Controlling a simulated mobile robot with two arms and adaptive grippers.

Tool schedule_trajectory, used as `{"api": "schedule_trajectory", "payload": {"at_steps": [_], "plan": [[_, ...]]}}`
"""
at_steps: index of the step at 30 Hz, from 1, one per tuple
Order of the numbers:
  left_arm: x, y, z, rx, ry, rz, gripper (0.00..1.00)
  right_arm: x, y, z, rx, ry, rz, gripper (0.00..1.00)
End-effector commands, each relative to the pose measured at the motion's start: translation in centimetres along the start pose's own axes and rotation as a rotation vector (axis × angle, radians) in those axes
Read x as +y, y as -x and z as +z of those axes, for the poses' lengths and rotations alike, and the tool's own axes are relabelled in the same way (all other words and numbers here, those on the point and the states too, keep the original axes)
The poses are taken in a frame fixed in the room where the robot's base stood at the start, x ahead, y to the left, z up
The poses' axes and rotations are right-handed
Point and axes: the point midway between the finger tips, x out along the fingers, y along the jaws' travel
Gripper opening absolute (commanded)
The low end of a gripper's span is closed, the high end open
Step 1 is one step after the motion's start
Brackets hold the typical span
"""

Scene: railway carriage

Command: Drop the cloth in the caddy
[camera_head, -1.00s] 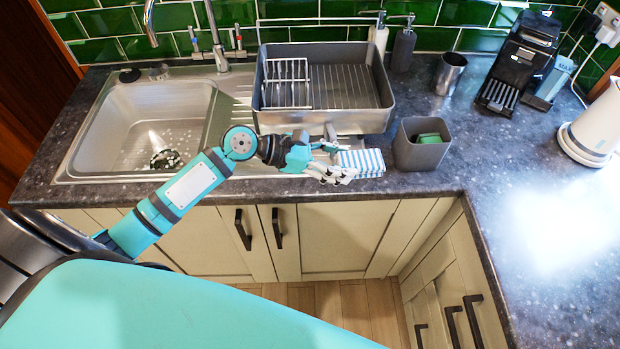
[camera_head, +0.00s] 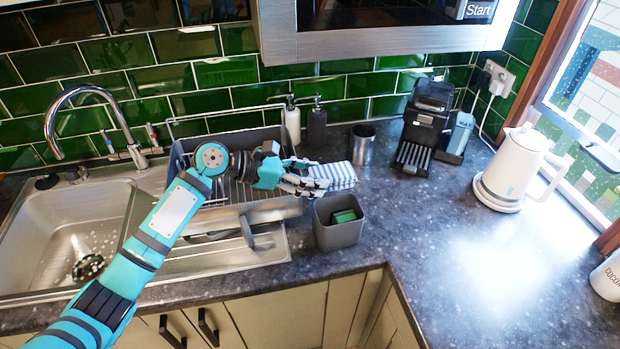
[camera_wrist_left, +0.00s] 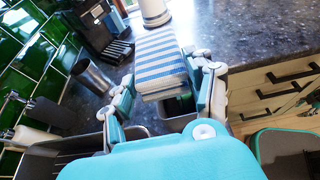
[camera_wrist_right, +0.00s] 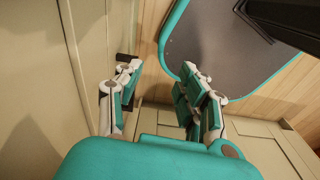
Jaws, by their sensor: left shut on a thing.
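The cloth (camera_head: 336,175) is folded, with blue and white stripes. My left gripper (camera_head: 308,182) is shut on it and holds it in the air, behind and above the caddy in the head view. The cloth also shows between the fingers in the left wrist view (camera_wrist_left: 162,62). The caddy (camera_head: 338,233) is a grey open-topped box on the worktop with a green sponge (camera_head: 344,216) inside. In the left wrist view the caddy (camera_wrist_left: 180,122) is partly hidden below the cloth. My right gripper (camera_wrist_right: 160,100) shows only in its wrist view, open and empty, down by the cupboard fronts.
A grey dish rack (camera_head: 225,212) stands left of the caddy, beside the sink (camera_head: 60,225). Soap dispensers (camera_head: 317,125), a metal cup (camera_head: 362,145) and a coffee machine (camera_head: 425,125) stand behind. A white kettle (camera_head: 510,170) is at the right. The worktop right of the caddy is clear.

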Motion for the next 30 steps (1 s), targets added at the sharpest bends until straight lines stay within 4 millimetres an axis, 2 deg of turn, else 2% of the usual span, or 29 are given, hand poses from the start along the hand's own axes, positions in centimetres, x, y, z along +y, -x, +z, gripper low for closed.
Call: {"api": "schedule_trajectory", "payload": {"at_steps": [1,12,24,25,30], "plan": [[0.0,-0.5,-1.1,0.0,-0.001,0.0,0.22,0.0,-1.4,0.1,0.001,0.0,0.0,0.39],[0.0,-1.7,-4.1,-0.001,-0.001,0.001,0.22,0.8,-6.3,0.2,0.006,-0.001,0.011,0.39],[0.0,-1.7,-4.2,-0.001,0.0,0.001,0.22,1.0,-6.6,0.1,0.008,-0.001,0.013,0.39],[0.0,-1.7,-4.2,-0.001,0.0,0.001,0.56,1.0,-6.6,0.1,0.008,-0.001,0.013,0.39],[0.0,-1.7,-4.2,-0.001,0.0,0.001,0.78,1.0,-6.6,0.1,0.008,-0.001,0.013,0.39]]}}
